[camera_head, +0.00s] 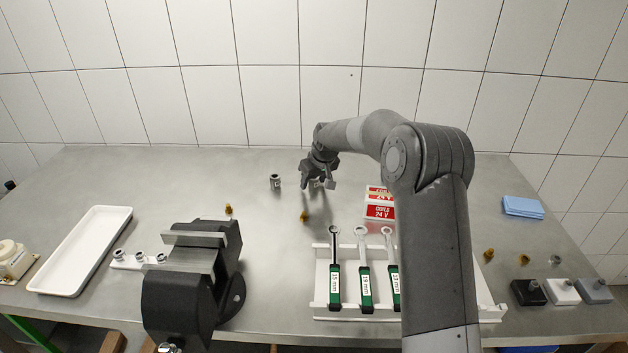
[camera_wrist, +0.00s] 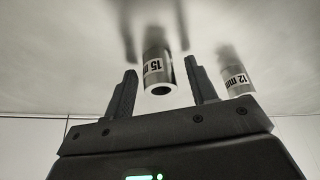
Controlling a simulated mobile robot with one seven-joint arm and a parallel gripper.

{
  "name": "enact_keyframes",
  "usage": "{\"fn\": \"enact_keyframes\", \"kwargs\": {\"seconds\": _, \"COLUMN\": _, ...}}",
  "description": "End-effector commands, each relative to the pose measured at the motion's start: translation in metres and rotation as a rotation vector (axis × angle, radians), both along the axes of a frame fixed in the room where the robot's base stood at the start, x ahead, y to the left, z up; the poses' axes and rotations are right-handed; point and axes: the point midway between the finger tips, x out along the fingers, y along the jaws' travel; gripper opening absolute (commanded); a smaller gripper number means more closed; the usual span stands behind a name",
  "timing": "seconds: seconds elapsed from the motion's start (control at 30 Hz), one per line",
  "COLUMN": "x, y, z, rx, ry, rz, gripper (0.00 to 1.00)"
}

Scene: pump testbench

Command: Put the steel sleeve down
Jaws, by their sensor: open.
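A steel sleeve labelled 15 (camera_wrist: 157,68) is between the two fingers of my gripper (camera_wrist: 160,75) in the wrist view, with a gap on each side. In the head view, my gripper (camera_head: 318,183) is low over the back middle of the bench, open, and mostly hides this sleeve. A second steel sleeve, labelled 12 mm (camera_wrist: 236,78), is just outside the right finger in the wrist view. It stands upright on the bench left of my gripper in the head view (camera_head: 275,181).
A vise (camera_head: 190,285) and a white tray (camera_head: 45,282) are at left. A rack of wrenches (camera_head: 350,312) is in front of my gripper. Red-and-white signs (camera_head: 380,211) lie right of it, a small brass part (camera_head: 304,216) in front. The back-left bench is clear.

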Motion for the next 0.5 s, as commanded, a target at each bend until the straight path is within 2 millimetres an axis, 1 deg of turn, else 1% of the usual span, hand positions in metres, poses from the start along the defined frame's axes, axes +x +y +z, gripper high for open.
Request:
{"fn": "enact_keyframes", "kwargs": {"seconds": 0.13, "x": 0.0, "y": -0.001, "z": 0.006, "rx": 0.0, "ry": -0.001, "rz": 0.0, "gripper": 0.52}}
{"fn": "enact_keyframes", "kwargs": {"seconds": 0.23, "x": -0.004, "y": -0.003, "z": 0.017, "rx": 0.0, "ry": -0.001, "rz": 0.0, "gripper": 0.52}}
{"fn": "enact_keyframes", "kwargs": {"seconds": 0.5, "x": -0.023, "y": -0.015, "z": 0.07, "rx": 0.001, "ry": -0.003, "rz": 0.0, "gripper": 0.52}}
